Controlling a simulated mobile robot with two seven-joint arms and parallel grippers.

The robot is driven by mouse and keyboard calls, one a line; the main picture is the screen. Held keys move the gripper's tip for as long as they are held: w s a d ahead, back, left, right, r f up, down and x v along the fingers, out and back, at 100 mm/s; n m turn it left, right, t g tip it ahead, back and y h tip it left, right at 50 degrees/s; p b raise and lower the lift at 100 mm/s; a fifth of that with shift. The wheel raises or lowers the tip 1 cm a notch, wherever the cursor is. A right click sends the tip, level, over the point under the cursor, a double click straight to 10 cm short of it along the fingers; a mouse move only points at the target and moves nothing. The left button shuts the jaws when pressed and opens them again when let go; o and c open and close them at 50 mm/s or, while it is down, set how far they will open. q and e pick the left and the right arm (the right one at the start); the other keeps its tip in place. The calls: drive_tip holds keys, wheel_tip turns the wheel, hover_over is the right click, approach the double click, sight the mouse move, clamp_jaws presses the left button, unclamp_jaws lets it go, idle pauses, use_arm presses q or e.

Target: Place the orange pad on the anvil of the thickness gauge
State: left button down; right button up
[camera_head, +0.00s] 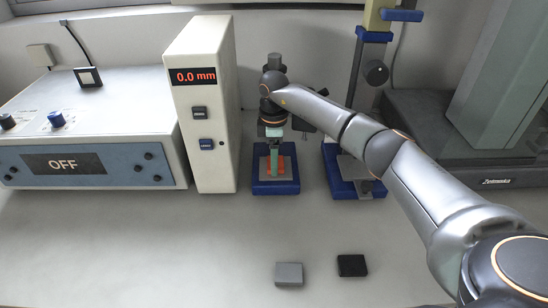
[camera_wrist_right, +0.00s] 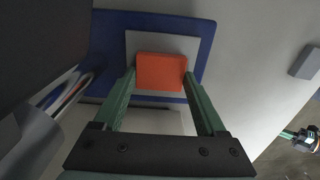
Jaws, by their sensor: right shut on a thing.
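The orange pad (camera_wrist_right: 161,72) is held between the green fingertips of my right gripper (camera_head: 274,172) in the right wrist view. It lies over the light grey square anvil plate (camera_wrist_right: 137,42) on the blue base (camera_head: 275,188) of the thickness gauge. I cannot tell whether the pad touches the plate. In the head view my fingers and wrist partly cover the pad and the gauge's upper part. The white gauge display tower (camera_head: 203,125), left of the base, reads 0.0 mm.
A grey block (camera_head: 289,274) and a black block (camera_head: 352,265) lie on the front of the bench. A second blue-based stand (camera_head: 345,188) is close on the right. A device reading OFF (camera_head: 80,165) stands at the left. The front left bench is clear.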

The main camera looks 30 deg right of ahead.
drive_tip(key=o, duration=1.3)
drive_tip(key=shift+f, duration=0.15)
drive_tip(key=shift+r, duration=3.95)
